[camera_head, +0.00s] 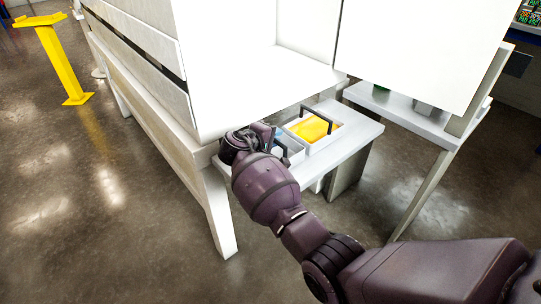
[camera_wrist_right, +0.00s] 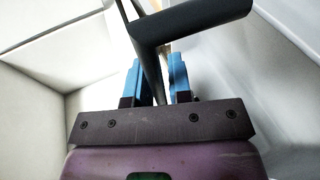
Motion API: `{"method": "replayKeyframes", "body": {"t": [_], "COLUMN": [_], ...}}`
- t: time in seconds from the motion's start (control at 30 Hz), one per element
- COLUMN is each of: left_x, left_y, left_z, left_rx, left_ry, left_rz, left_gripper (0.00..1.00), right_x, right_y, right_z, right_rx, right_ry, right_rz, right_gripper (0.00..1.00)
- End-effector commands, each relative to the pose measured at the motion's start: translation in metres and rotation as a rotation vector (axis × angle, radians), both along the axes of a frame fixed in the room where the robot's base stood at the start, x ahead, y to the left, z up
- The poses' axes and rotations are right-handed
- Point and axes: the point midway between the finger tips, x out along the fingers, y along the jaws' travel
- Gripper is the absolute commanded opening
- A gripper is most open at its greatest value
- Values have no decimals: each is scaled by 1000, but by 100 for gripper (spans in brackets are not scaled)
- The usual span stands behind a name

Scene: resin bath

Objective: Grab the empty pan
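The empty pan (camera_head: 295,155) is a pale grey tray with a dark handle, on a low white shelf. My right wrist and hand hide much of it in the head view. My right gripper (camera_head: 274,135) is at this pan. In the right wrist view, its blue fingertips (camera_wrist_right: 157,72) stand apart on either side of a thin grey upright part. The dark handle bar (camera_wrist_right: 195,22) crosses just beyond the fingers. Space shows between the upright and the right finger. The pan's inside is barely visible. My left gripper is not in view.
A second pan with yellow contents (camera_head: 312,128) and a dark handle stands close beside the empty one. The white shelf (camera_head: 345,150) has bare room at its right. A large white cabinet (camera_head: 225,105) rises left of and above it. A white bench (camera_head: 420,121) stands at right.

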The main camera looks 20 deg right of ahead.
Motion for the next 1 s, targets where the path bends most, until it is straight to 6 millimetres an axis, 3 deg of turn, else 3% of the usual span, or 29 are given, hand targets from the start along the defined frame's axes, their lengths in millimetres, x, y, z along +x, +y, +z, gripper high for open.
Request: {"method": "replayKeyframes", "body": {"t": [0.13,0.67,0.77,1.0], "left_x": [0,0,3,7], "left_y": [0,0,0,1], "left_z": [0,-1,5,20], "left_rx": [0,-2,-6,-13], "left_ry": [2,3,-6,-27], "left_rz": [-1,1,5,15], "left_gripper": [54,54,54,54], "right_x": [0,-1,0,0], "right_y": [0,0,0,0], "right_z": [-1,4,20,83], "right_rx": [0,-1,0,0], "right_ry": [1,5,0,-13], "right_rz": [0,-1,-1,-1], "right_gripper": [0,0,0,0]}}
